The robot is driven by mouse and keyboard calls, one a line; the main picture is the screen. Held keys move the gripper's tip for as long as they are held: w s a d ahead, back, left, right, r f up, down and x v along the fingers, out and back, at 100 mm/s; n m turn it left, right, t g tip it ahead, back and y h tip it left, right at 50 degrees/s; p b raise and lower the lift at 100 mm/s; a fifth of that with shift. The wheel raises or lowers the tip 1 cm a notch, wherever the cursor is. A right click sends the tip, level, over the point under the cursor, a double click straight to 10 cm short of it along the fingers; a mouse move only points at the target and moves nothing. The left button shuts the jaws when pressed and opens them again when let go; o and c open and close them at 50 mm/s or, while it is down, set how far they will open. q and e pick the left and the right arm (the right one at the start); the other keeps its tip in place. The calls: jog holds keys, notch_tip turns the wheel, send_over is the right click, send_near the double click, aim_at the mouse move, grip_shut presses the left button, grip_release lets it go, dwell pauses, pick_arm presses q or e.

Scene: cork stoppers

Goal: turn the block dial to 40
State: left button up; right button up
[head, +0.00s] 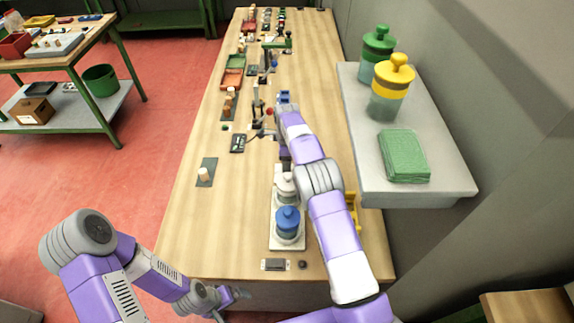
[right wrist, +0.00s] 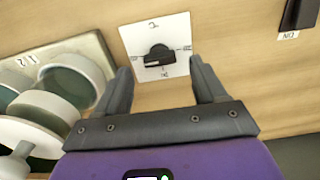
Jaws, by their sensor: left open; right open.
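In the right wrist view a square white plate carries a black block-shaped dial (right wrist: 158,54). A "C" stands near its upper edge. The other scale marks are too small to read surely, so I cannot tell the dial's setting. My right gripper (right wrist: 160,72) is open, its fingers at either side of the plate's lower part, with the dial just beyond the gap. Nothing is between them. In the head view I cannot make out the dial; my right arm covers part of the table. My left gripper (head: 238,293) is open and empty near the table's front edge.
A light tray with canisters (right wrist: 60,95), marked "1 2", is left of the dial. A black labelled item (right wrist: 299,14) is at the upper right. In the head view a grey shelf (head: 440,188) with jars runs along the right. A blue-lidded canister (head: 288,222) stands by my right arm.

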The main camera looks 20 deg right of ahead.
jog(key=shift+r, duration=2.35)
